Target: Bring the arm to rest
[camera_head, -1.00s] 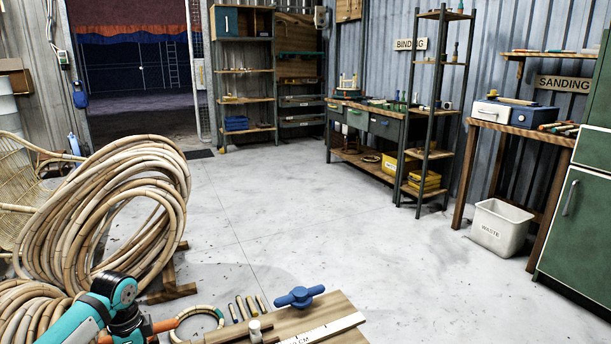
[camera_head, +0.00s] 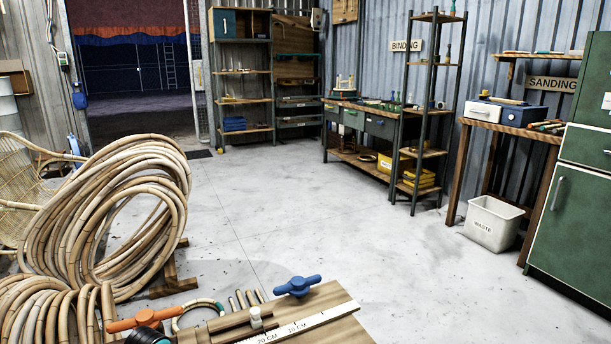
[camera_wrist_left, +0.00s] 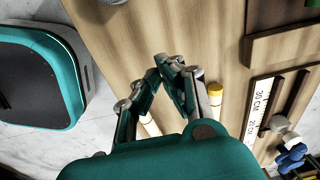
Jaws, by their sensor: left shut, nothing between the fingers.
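My left gripper (camera_wrist_left: 168,66) shows in the left wrist view with its fingertips together and nothing between them. It is over the wooden bench top (camera_wrist_left: 120,40), beside a short yellow-capped stick (camera_wrist_left: 215,95). I cannot tell whether the fingers touch the bench. In the head view, only a dark part of what seems to be my left arm shows at the bottom edge. My right gripper is in neither view.
The bench (camera_head: 335,300) carries a blue knob (camera_head: 297,286), a ruler (camera_head: 310,322), an orange handle (camera_head: 137,319) and several short sticks. Large rattan coils (camera_head: 110,215) stand on the left. A waste bin (camera_head: 493,223) is at right. The middle floor is clear.

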